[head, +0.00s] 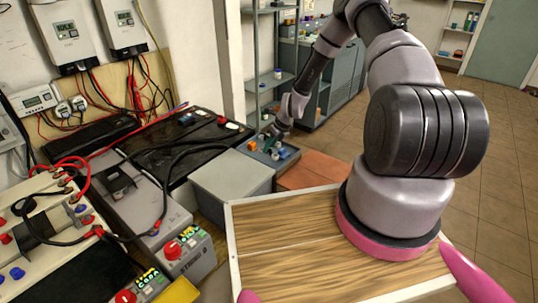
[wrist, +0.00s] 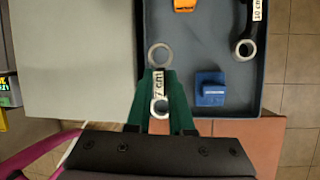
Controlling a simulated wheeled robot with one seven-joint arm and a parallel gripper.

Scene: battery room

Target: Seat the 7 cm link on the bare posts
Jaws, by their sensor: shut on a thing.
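My gripper (wrist: 160,104) is shut on the 7 cm link (wrist: 158,56), a short piece with a pale ring at each end and a white "7 cm" label. One ring shows beyond the green fingers, the other between them. In the head view my gripper (head: 272,137) is at the blue-grey tray (head: 289,161). The link is over the tray's near left part; I cannot tell whether it touches the floor of the tray. The black battery (head: 170,150) left of the tray has red and white tops at its far end. I cannot make out which posts are bare.
The tray also holds a 10 cm link (wrist: 245,48), a blue block (wrist: 210,90) and an orange piece (wrist: 184,5). A grey box (head: 232,182) stands left of the tray. Cables and other batteries crowd the left. A wooden board (head: 285,240) lies in front.

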